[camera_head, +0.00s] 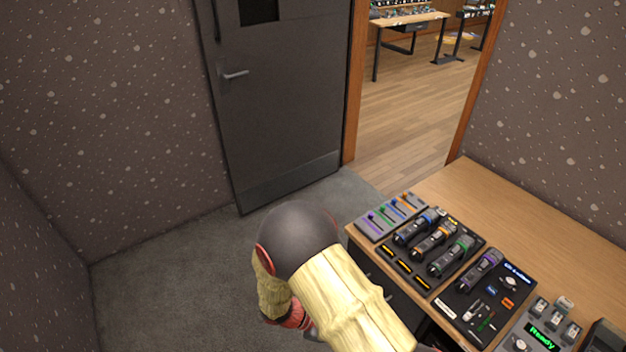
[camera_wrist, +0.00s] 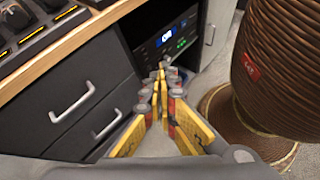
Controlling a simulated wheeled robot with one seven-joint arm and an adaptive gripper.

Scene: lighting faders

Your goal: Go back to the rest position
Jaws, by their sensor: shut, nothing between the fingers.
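My gripper (camera_wrist: 164,112) shows in the wrist view, its yellow and grey fingers together at the tips with nothing between them. It points down past the front of the desk, close to the drawers. In the head view my arm, in cream covering with a dark joint, reaches down at the lower middle, and my gripper is hidden. The small fader panel (camera_head: 390,217) with coloured sliders lies on the desk's near left corner, to the right of my arm.
A grey door (camera_head: 275,110) stands open beside a doorway. Grey carpet (camera_head: 160,285) lies clear at the left.

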